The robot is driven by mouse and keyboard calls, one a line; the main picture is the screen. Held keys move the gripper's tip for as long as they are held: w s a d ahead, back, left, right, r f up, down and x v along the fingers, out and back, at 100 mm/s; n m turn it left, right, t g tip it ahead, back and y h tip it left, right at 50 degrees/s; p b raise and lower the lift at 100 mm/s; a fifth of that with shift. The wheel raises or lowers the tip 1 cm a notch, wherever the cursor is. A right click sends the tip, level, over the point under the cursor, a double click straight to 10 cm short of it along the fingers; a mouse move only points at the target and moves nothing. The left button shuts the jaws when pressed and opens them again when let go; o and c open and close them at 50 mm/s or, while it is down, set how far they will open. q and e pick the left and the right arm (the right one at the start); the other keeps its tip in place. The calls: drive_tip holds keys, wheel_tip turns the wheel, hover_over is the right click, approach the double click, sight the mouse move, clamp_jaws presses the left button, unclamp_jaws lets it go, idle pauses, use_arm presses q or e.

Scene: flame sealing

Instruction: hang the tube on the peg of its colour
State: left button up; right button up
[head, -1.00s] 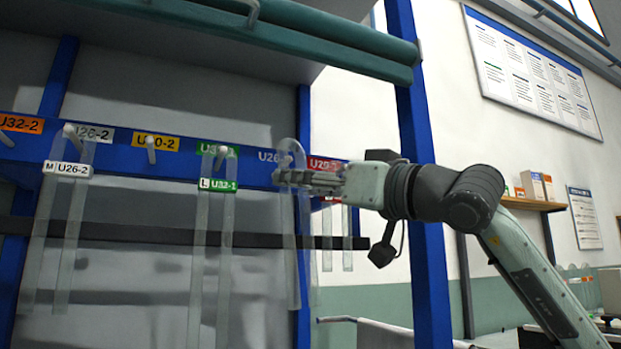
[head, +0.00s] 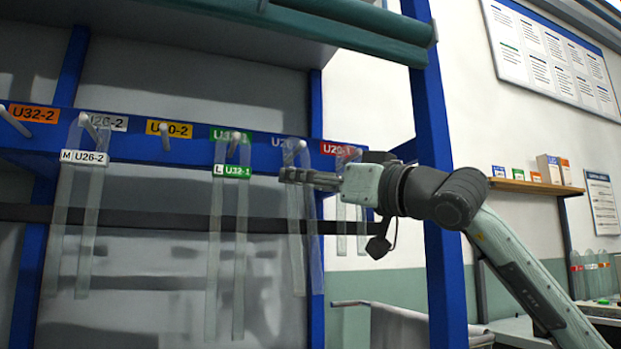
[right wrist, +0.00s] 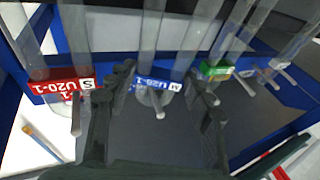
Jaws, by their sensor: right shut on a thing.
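The clear tube (head: 296,235) hangs as a loop at the peg (head: 300,147) over the blue label, its two ends pointing down. Its blue tag (right wrist: 157,82) shows between my fingers in the right wrist view. My right gripper (head: 284,176) is shut on the tube just below the peg. In the right wrist view the gripper (right wrist: 160,90) has a finger on each side of the tag. The loop's top seems to be around the peg, but the fingers and blur hide the exact contact. My left gripper is not in view.
A green-tagged tube (head: 241,235) hangs on the peg to the left, and a white-tagged tube (head: 92,200) farther left. A red-tagged tube (right wrist: 75,30) hangs beside my right gripper. The yellow-label peg (head: 164,136) and orange-label peg (head: 14,121) are bare. A blue post (head: 438,190) stands behind my right arm.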

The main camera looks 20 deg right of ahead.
drive_tip(key=shift+w, duration=0.3)
idle(0.5)
idle(0.4)
drive_tip(key=o, duration=1.3)
drive_tip(key=shift+c, duration=0.2)
drive_tip(key=shift+o, duration=0.5)
drive_tip(key=o, duration=0.5)
drive_tip(key=shift+s, duration=0.15)
drive_tip(key=b+v, duration=0.1)
drive_tip(key=v, duration=0.1)
drive_tip(key=b+v, duration=0.1)
drive_tip(key=v, duration=0.2)
drive_tip(key=a+b+v, duration=0.1)
drive_tip(key=v, duration=0.2)
drive_tip(key=shift+s+d+r, duration=0.1)
drive_tip(key=shift+s+r, duration=0.1)
drive_tip(key=shift+s, duration=0.25)
idle(0.3)
